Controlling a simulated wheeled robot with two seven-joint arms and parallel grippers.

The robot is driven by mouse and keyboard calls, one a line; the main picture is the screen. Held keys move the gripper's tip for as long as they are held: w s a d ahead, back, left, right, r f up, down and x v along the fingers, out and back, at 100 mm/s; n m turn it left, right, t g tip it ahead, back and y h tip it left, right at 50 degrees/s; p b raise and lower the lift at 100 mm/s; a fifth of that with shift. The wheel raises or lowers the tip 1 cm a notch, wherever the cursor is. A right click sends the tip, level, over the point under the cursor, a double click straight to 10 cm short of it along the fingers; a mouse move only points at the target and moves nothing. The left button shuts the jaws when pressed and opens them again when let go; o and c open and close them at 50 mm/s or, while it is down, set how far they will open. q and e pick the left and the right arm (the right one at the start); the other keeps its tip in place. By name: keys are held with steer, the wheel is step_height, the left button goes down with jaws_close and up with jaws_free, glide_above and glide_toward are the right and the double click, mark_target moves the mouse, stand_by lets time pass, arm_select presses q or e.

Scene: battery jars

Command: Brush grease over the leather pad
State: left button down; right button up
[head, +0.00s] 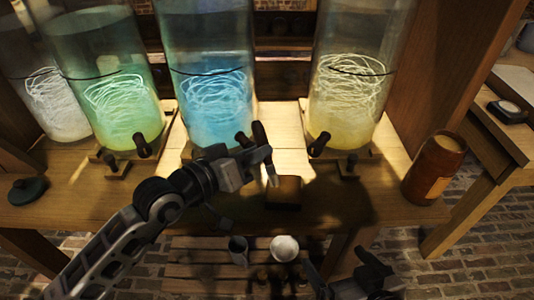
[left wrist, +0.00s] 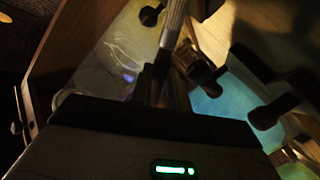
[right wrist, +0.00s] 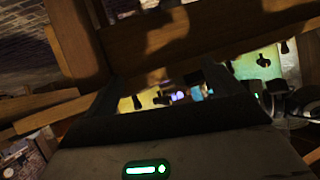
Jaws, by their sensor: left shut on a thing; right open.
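My left gripper (head: 264,156) is shut on a brush. The brush's dark handle (head: 259,134) points up, and its pale lower end (head: 272,177) points down. A brown block that looks like the leather pad (head: 286,193) lies near the bench's front edge. The brush's lower end is close to its upper left edge; I cannot tell whether they touch. The brush's grey shaft (left wrist: 173,25) also shows in the left wrist view. A brown jar with an orange label (head: 431,172), perhaps the grease pot, stands at the bench's right end. My right gripper (head: 350,278) is open and empty, low in front of the bench.
Tall glass jars with green (head: 122,95), blue (head: 216,100) and yellow (head: 346,100) liquid stand behind, with dark taps in front. A dark green lid (head: 27,190) lies at left. A grey cup (head: 238,250) and white bowl (head: 284,248) are on a lower shelf.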

arm_select(q)
steer(key=shift+w+d, duration=0.15)
steer(key=shift+d, duration=1.2)
steer(key=shift+w+d, duration=0.15)
steer(key=shift+d, duration=1.15)
steer(key=shift+d+r+p, duration=0.25)
steer(key=shift+p, duration=0.15)
step_height(320, 180, up, 8)
steer(key=p, duration=0.4)
steer(key=shift+f+p, duration=0.2)
steer(key=shift+p, duration=0.15)
arm_select(e)
steer(key=shift+w+r+g, duration=0.2)
steer(key=shift+r+g, duration=0.2)
steer(key=shift+r, duration=0.65)
